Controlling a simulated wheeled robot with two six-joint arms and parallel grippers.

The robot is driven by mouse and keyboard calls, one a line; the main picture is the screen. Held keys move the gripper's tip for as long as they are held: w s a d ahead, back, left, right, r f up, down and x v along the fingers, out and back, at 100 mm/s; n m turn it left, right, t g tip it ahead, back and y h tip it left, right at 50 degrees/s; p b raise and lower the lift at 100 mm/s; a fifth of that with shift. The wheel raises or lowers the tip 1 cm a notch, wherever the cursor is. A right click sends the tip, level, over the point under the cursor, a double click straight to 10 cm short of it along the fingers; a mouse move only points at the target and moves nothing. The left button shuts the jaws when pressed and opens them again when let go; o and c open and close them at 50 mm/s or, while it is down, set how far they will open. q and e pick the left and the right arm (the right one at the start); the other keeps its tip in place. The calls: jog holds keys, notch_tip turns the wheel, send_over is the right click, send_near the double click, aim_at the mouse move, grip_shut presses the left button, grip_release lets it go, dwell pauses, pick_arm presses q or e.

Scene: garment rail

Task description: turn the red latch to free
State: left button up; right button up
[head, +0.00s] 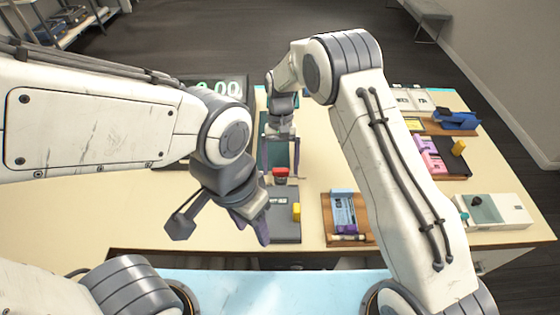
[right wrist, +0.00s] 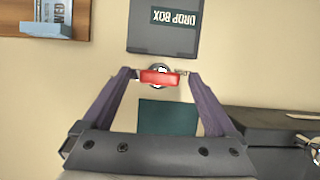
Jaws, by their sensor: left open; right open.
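In the right wrist view the red latch (right wrist: 160,78) is a short bar lying crosswise over a round metal piece. My right gripper (head: 282,172) is open, with one fingertip on either side of the latch. In the right wrist view, small gaps seem to separate the fingertips (right wrist: 160,73) from the bar's ends; contact is hard to tell. My left gripper (head: 222,226) is open and empty, nearer to me and left of the drop box.
The grey drop box (head: 283,230) has a yellow piece (head: 296,212) on its right side. A dark display (head: 240,88) stands behind my left arm. The table's left part is clear.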

jog(key=b+v, duration=0.2)
jog(key=v, duration=0.8)
jog(key=shift+r+b, duration=0.25)
jog(key=shift+b, duration=0.05)
jog(key=s+d+t, duration=0.7)
jog(key=s+d, duration=1)
jog(key=d, duration=0.1)
jog(key=s+a+r+n+g, duration=0.1)
jog(key=s+a+r+n, duration=0.1)
jog(key=s+a, duration=0.4)
jog(key=s+a+r+n+g+y, duration=0.1)
jog(key=s+a+r+n, duration=0.2)
jog(key=s+a+n, duration=0.2)
jog(key=s+a, duration=0.2)
jog(key=s, duration=0.1)
jog(key=shift+a, duration=0.25)
